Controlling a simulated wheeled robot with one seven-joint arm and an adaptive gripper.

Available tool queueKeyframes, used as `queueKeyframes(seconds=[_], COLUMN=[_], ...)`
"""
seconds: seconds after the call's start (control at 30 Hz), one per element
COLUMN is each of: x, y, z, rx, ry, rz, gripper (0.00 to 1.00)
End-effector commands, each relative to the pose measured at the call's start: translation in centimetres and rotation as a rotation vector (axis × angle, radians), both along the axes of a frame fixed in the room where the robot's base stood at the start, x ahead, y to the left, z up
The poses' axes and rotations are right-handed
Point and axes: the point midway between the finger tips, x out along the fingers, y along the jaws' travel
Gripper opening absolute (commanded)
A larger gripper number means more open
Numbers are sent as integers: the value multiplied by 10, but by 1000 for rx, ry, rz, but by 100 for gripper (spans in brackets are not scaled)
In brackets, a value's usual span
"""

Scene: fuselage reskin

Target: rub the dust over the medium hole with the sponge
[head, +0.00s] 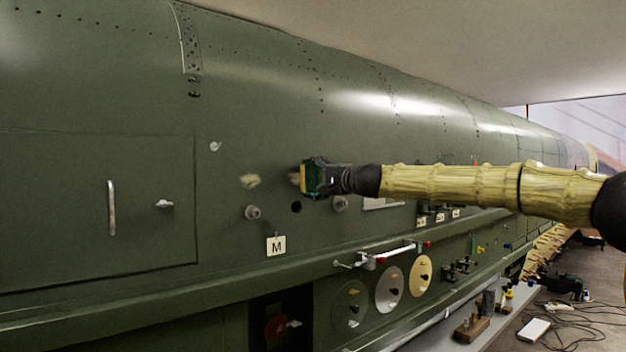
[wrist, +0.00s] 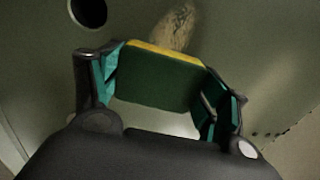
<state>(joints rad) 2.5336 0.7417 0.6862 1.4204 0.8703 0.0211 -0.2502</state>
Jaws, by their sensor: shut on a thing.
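My gripper (head: 322,178) is shut on a sponge (head: 303,178) and holds it close to the green fuselage skin; I cannot tell if it touches. In the wrist view my gripper (wrist: 160,90) has teal pads on both sides of the sponge (wrist: 155,78), dark green towards me with a yellow far edge. A tan dust patch (wrist: 175,27) shows just beyond that edge. In the head view one dust patch (head: 250,181) lies left of the sponge, and another (head: 293,178) peeks out beside it, partly hidden. A dark round hole (head: 296,207) is below the sponge; the wrist view shows a hole (wrist: 88,11) too.
A rail (head: 390,254) and coloured discs (head: 389,289) are lower down. A hatch handle (head: 111,208) is at left.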

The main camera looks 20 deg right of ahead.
Motion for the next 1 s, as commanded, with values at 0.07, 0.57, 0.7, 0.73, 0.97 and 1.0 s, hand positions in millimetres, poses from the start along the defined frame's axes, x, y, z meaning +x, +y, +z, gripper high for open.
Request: queueKeyframes(seconds=[0.07, 0.57, 0.7, 0.73, 0.97, 1.0], x=[-1, -14, -15, -15, -19, -20], y=[3, 33, 36, 37, 48, 51], z=[0, -1, 0, 0, -1, -1], rx=[0, -2, -1, -1, -2, -2], ry=[-1, -1, 0, 0, -1, -1], rz=[1, 3, 2, 2, 3, 3], gripper=[56, 56, 56, 56, 56, 56])
